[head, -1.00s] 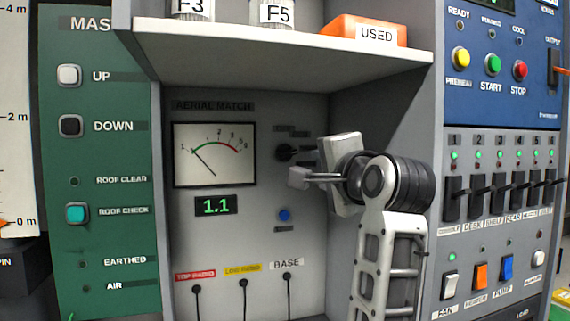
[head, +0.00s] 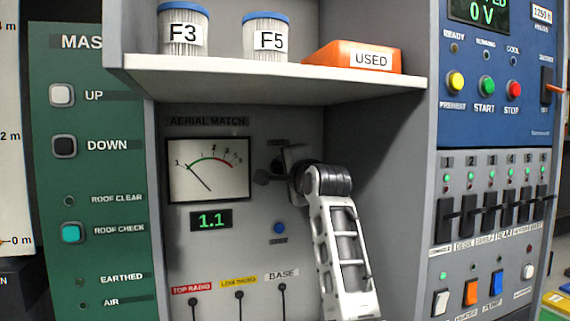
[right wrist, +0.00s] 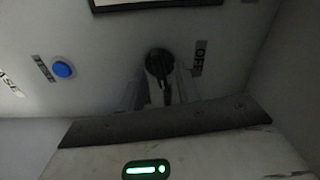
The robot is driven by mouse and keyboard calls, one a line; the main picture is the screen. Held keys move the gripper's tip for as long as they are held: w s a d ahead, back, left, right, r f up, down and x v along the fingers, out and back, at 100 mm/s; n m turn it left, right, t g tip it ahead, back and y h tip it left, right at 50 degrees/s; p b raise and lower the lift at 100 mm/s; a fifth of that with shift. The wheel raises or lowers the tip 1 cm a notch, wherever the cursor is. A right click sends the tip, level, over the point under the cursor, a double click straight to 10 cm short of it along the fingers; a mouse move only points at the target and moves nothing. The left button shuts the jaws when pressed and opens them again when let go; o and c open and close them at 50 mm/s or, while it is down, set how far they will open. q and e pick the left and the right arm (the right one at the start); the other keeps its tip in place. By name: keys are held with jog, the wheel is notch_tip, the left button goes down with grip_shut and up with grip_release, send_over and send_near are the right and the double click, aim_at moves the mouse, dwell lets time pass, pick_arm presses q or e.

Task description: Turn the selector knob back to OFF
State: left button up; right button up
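The black selector knob (head: 262,176) is on the grey panel right of the meter, partly hidden by my right gripper (head: 288,168) in the head view. In the right wrist view, the knob (right wrist: 158,64) is straight ahead, its pointer towards the bottom of the picture. The faint fingers of my right gripper (right wrist: 160,88) show on both sides of it, apart. I cannot tell whether they touch it. A small label (right wrist: 199,58) beside the knob is too blurred to read surely. My left gripper is out of view.
A blue button (head: 279,228) is below the knob. A shelf (head: 270,82) with filter jars and an orange USED box (head: 352,57) overhangs the panel. The aerial match meter (head: 208,168) is left, and a side wall (head: 390,180) stands right of my arm.

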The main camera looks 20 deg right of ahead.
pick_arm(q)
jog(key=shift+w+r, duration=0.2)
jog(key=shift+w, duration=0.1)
pick_arm(e)
jog(key=shift+w, duration=0.35)
jog(key=shift+c, duration=0.3)
grip_shut()
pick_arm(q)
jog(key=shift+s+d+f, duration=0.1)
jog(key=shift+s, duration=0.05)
pick_arm(e)
jog(key=shift+f+n, duration=0.1)
jog(key=shift+n, duration=7.8)
